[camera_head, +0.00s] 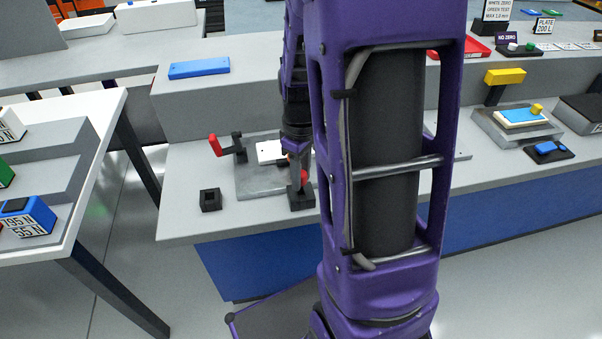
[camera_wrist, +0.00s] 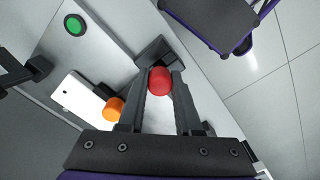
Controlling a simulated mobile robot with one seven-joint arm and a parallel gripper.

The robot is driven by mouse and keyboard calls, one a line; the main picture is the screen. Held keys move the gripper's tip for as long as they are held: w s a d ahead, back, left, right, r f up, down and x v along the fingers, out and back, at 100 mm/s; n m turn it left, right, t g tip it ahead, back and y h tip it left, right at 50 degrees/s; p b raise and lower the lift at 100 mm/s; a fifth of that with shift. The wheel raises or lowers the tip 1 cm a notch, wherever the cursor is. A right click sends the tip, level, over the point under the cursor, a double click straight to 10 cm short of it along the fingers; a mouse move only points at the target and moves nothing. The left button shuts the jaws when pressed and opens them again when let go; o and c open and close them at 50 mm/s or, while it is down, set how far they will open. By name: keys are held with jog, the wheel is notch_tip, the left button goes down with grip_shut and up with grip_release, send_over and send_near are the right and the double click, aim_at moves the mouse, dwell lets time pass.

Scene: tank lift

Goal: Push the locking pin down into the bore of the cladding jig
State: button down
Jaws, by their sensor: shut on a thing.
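The locking pin's red head (camera_wrist: 160,82) is between the fingertips of my gripper (camera_wrist: 160,80) in the wrist view. In the head view the red head (camera_head: 304,176) shows just above a black block (camera_head: 301,199) at the bench's front edge. My gripper (camera_head: 300,165) points down there, shut on the pin. The black block also shows beyond the head in the wrist view (camera_wrist: 153,50). How deep the pin's shank sits is hidden. The cladding jig (camera_head: 250,187) is a grey base with a white plate (camera_head: 268,152), and an orange knob (camera_wrist: 113,109) shows beside the plate.
A red-handled clamp (camera_head: 216,145) stands at the jig's left. A black block with a square opening (camera_head: 210,200) stands apart on the bench to its left. A blue bar (camera_head: 199,68) lies on the raised shelf behind. My arm hides part of the bench.

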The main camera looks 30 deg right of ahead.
dwell(0.3)
jog(key=shift+c, duration=0.2)
grip_release()
jog(key=shift+r, duration=0.1)
dwell(0.5)
jog(key=shift+r+p, duration=3.15)
jog(key=shift+r, duration=0.8)
